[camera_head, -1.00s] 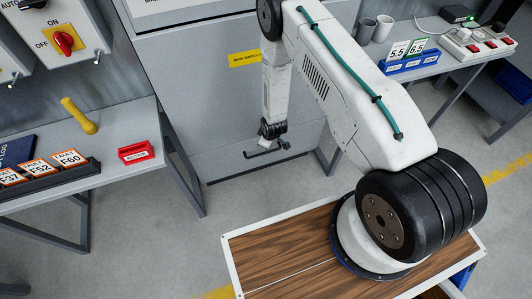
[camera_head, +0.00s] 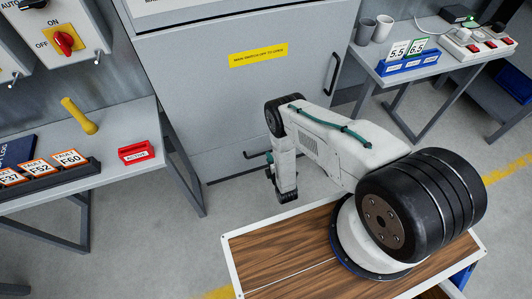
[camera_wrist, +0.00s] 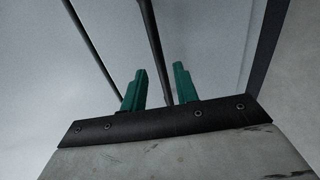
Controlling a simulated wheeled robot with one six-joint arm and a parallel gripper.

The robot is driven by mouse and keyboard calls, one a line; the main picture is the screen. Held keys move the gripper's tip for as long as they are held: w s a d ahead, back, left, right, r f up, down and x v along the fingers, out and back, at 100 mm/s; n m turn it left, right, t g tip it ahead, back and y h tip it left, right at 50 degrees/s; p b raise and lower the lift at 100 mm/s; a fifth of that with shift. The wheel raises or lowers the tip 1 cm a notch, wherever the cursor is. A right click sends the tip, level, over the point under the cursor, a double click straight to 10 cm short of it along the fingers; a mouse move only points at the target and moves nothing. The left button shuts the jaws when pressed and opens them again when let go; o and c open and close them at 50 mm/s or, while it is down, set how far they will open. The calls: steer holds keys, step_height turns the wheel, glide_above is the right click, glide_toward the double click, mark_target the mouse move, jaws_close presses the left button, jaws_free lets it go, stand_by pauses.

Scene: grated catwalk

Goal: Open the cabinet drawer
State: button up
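The grey cabinet (camera_head: 225,95) stands ahead, with a yellow label (camera_head: 258,57) on its front. Its lower drawer front (camera_head: 222,160) looks closed, flush with the cabinet. The black drawer handle (camera_head: 254,155) shows partly; my arm hides the rest. My gripper (camera_head: 269,167) is low, close to the handle. In the wrist view, my gripper (camera_wrist: 160,70) has its two green fingers apart. A dark bar, seemingly the handle (camera_wrist: 155,45), runs between them in the picture. I cannot tell whether the fingers touch it.
A black vertical door handle (camera_head: 333,73) is on the cabinet's upper right. A left bench (camera_head: 130,115) carries a red block (camera_head: 136,151) and a yellow handset-like object (camera_head: 79,115). A right table (camera_head: 430,68) holds cups and blue trays. My wooden-topped base is below the arm.

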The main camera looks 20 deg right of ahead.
steer(key=x, duration=0.5)
steer(key=shift+w, duration=0.15)
jaws_close()
